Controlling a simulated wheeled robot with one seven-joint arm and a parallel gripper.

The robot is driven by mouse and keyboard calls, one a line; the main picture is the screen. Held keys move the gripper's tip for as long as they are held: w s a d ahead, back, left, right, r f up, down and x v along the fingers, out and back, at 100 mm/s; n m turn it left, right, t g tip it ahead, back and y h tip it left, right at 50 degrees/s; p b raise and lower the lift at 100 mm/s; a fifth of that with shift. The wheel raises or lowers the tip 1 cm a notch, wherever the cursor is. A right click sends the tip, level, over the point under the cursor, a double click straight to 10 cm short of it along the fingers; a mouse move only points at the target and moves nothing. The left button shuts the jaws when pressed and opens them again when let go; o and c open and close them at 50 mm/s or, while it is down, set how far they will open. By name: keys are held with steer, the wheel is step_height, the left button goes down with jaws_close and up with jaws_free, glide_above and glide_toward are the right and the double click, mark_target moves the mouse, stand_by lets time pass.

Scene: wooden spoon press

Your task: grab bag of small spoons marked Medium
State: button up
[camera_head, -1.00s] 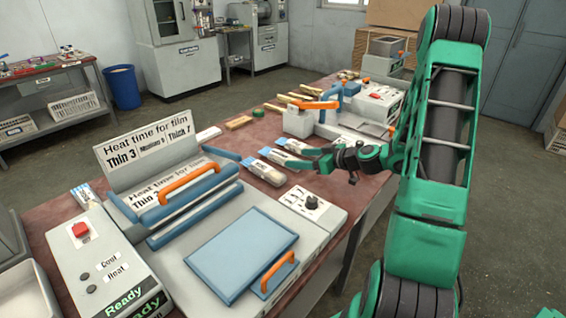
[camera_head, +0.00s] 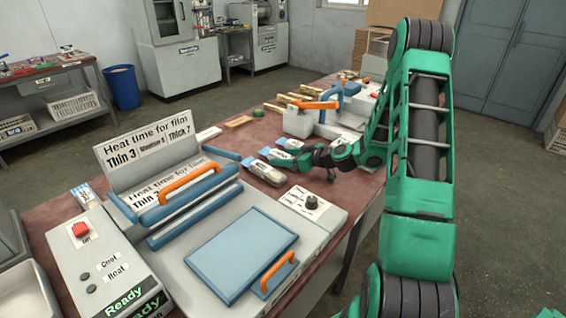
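Several small clear bags with blue-and-white tops lie on the red-brown table (camera_head: 232,140). One bag (camera_head: 264,172) lies nearest, just behind the heat sealer. A second bag (camera_head: 279,156) and a third bag (camera_head: 289,144) lie behind it, partly covered by my gripper. My gripper (camera_head: 287,161) is low over the table at the second bag, coming in from the right. The size markings on the bags are too small to read.
The heat sealer (camera_head: 240,255) with orange handles and a raised sign (camera_head: 150,150) fills the front. Its dial block (camera_head: 312,203) stands close to the nearest bag. Another bag (camera_head: 84,196) lies at the table's left. A second press (camera_head: 298,122) and wooden pieces (camera_head: 240,121) are farther back.

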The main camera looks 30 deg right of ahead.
steer(key=c, duration=0.8)
steer(key=shift+r, duration=0.1)
